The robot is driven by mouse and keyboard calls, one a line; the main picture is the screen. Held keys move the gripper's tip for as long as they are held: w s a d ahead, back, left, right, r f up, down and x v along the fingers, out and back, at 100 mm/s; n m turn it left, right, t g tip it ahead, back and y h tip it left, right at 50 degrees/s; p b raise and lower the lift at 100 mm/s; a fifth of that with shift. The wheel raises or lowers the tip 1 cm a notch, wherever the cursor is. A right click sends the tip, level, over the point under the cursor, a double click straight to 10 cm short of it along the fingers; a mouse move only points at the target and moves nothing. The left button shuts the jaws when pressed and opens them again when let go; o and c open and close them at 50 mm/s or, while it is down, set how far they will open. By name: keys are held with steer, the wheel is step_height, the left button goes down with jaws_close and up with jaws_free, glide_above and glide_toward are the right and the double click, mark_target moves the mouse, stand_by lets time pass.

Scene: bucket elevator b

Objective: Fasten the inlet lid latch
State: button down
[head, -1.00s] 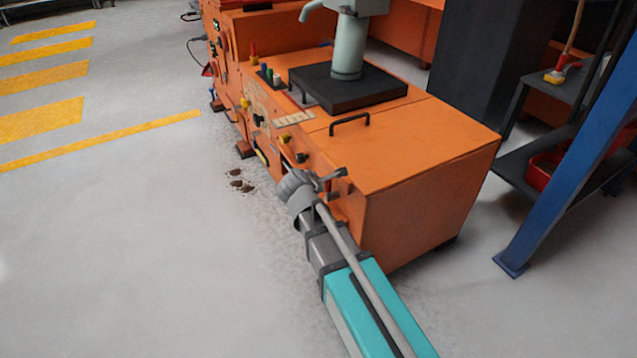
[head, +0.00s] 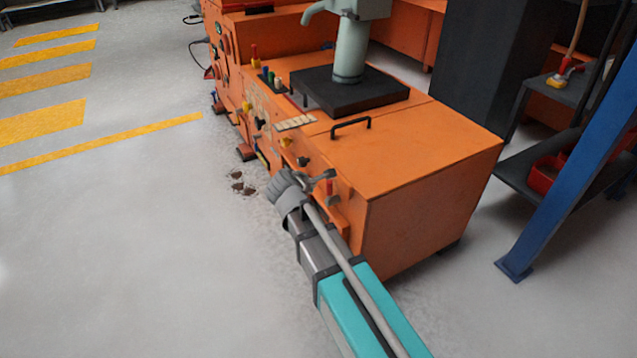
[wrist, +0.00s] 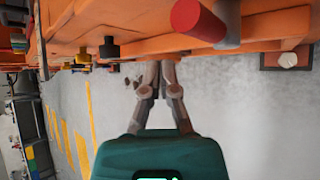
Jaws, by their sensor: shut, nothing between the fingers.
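The inlet lid latch (head: 330,190) is a small lever with a red grip on the side of the orange machine, near the lid's front left corner. In the wrist view its red grip (wrist: 197,19) shows large at the top, right of my fingers, with a grey metal lever beside it. My gripper (head: 325,176) is beside the machine's side, close to the latch. In the wrist view my gripper (wrist: 160,66) has its fingers together and empty, apart from the red grip. Whether a finger touches the machine is unclear.
The orange lid (head: 430,150) has a black bar handle (head: 350,125). Several knobs, including a yellow one (wrist: 83,57) and a black one (wrist: 109,49), stick out of the machine's side. A blue post (head: 570,180) stands at right.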

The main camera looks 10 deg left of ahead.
steer(key=s, duration=0.8)
steer(key=shift+a, duration=0.3)
steer(key=shift+f, duration=0.1)
